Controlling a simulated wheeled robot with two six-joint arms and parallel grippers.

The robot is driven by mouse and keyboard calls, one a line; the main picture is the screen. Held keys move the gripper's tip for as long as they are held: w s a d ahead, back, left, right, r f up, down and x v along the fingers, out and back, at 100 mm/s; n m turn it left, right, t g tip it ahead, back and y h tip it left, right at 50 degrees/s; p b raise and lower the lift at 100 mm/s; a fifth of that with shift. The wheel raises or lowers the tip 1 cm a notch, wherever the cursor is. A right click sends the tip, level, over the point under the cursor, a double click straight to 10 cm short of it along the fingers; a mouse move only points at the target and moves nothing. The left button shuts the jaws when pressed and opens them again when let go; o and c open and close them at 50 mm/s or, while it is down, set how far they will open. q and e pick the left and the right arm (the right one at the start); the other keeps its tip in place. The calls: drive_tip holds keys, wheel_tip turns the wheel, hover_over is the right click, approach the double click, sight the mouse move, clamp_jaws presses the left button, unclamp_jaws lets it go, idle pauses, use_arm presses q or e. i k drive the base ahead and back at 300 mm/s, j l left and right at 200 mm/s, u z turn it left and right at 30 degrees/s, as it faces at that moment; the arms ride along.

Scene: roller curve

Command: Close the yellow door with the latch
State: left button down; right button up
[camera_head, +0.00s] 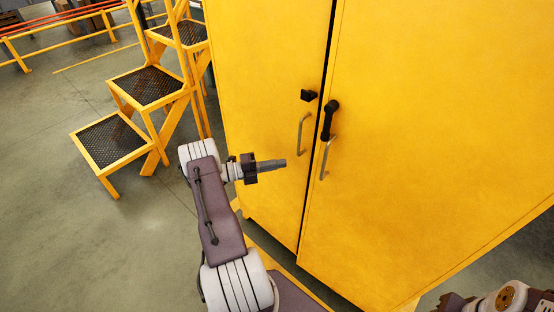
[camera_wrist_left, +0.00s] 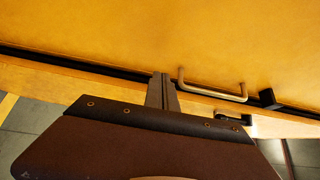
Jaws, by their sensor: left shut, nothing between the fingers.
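A yellow cabinet has a left door (camera_head: 265,75) and a right door (camera_head: 430,120), with a narrow dark gap between their edges. The black latch lever (camera_head: 329,119) is on the right door's edge, tilted up. A black catch block (camera_head: 308,95) is on the left door. Each door has a metal handle; the left one (camera_head: 303,132) and right one (camera_head: 325,157) are below the black parts.
A yellow step ladder (camera_head: 148,85) with black mesh treads stands left of the cabinet. Yellow railings (camera_head: 60,38) are at the far left. Grey floor (camera_head: 60,200) is clear at left. Part of my right arm shows at the bottom right corner.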

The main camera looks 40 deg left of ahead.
sight(439, 150)
drive_tip(key=l+u, duration=0.35)
drive_tip(key=l, duration=0.35)
drive_tip(key=k+l+u, duration=0.15)
drive_tip(key=l+u, duration=0.2)
drive_tip(key=l, duration=0.3)
